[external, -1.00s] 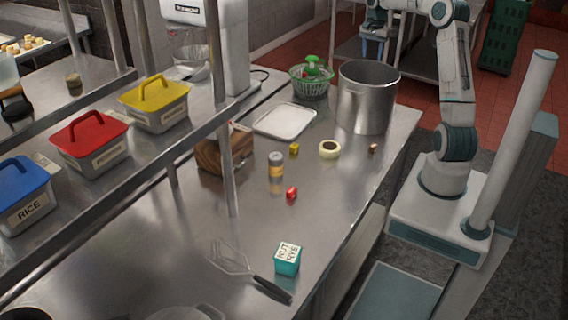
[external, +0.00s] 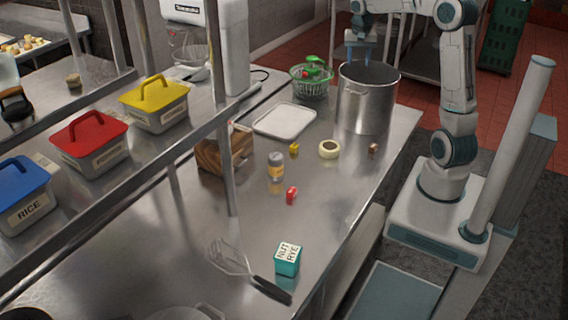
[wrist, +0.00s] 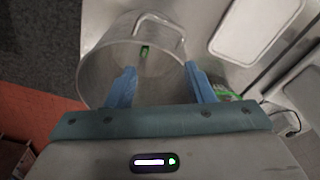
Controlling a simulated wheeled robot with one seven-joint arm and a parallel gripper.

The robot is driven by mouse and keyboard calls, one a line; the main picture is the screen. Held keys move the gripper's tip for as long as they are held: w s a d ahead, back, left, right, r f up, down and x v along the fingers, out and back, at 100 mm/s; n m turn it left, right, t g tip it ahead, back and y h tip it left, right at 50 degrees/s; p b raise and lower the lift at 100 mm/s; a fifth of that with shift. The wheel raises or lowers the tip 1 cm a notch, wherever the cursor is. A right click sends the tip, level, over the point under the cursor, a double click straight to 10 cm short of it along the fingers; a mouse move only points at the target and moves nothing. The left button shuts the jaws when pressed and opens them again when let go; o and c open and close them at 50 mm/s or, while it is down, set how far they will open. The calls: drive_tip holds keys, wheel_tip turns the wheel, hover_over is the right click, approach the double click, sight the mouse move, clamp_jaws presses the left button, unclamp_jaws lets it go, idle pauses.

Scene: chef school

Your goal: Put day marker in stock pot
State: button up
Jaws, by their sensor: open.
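The stock pot (external: 366,108) is a tall steel pot at the far right of the steel counter. It also shows in the wrist view (wrist: 100,66), its opening facing my camera. A small green and dark object (wrist: 144,50) shows inside the pot in the wrist view; it looks like the day marker, but it is too small to be sure. My gripper (external: 357,58) is above the pot's rear left rim. In the wrist view my gripper (wrist: 160,70) has its two blue fingers spread apart, with nothing between them, over the pot's opening.
A green colander (external: 310,84) and a white tray (external: 286,121) stand left of the pot. A tape roll (external: 328,149), a spice jar (external: 276,167) and a teal box (external: 287,259) lie nearer. A shelf post (external: 229,170) rises at the counter's middle.

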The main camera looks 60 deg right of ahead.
drive_tip(key=s+a+f+n+t+b, duration=0.1)
drive_tip(key=s+a+n, duration=0.3)
drive_tip(key=a, duration=0.4)
drive_tip(key=s+a+f+n+t+b, duration=0.1)
drive_tip(key=s+a+n+b, duration=0.15)
drive_tip(key=s+a, duration=0.4)
drive_tip(key=s+a+f+n+t+y, duration=0.1)
drive_tip(key=s+a+f+n, duration=0.4)
drive_tip(key=s+a, duration=0.3)
drive_tip(key=shift+s+a+f+n+b, duration=0.2)
drive_tip(key=shift+f+n+b, duration=0.2)
drive_tip(key=shift+n, duration=0.25)
